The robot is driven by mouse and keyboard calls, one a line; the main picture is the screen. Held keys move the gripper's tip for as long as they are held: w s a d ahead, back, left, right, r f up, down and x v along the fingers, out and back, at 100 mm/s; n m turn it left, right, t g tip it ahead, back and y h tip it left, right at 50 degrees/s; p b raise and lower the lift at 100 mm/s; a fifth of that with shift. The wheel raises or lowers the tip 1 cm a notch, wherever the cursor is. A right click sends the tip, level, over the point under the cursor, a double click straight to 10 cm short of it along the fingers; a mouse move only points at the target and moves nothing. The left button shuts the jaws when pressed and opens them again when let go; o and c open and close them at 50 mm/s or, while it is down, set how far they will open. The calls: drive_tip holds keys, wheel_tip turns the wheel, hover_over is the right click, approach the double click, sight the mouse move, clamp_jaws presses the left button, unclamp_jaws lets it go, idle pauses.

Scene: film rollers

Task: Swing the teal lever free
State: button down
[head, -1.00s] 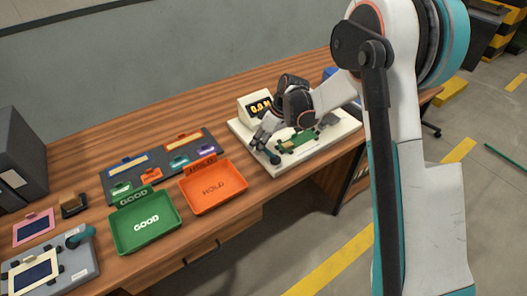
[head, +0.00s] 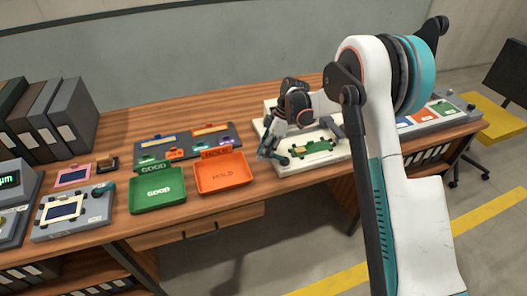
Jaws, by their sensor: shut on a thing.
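The white fixture plate (head: 330,165) stands at the right part of the wooden desk, with a green piece (head: 318,147) in its middle. The teal lever (head: 283,161) shows as a small dark teal knob at the plate's front left corner. My gripper (head: 269,150) reaches down at the left edge of the plate, its fingers at the lever. It is shut, and the lever is what lies at its fingers; the exact contact is too small to see. My wrist and arm hide the back of the plate.
A green GOOD tray (head: 157,206) and an orange HOLD tray (head: 221,187) lie left of the plate. A grey fixture with a teal knob (head: 104,187) stands far left. Binders (head: 68,118) stand at the back left. More coloured panels (head: 445,108) lie right of my arm.

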drive_tip(key=shift+s, duration=0.1)
idle(0.5)
drive_tip(key=c, duration=1.3)
unclamp_jaws()
drive_tip(key=shift+d, duration=0.1)
drive_tip(key=shift+c, duration=0.2)
drive_tip(key=shift+r, duration=0.1)
drive_tip(key=v, duration=1.1)
drive_tip(key=shift+r, duration=0.35)
drive_tip(key=shift+d, duration=0.1)
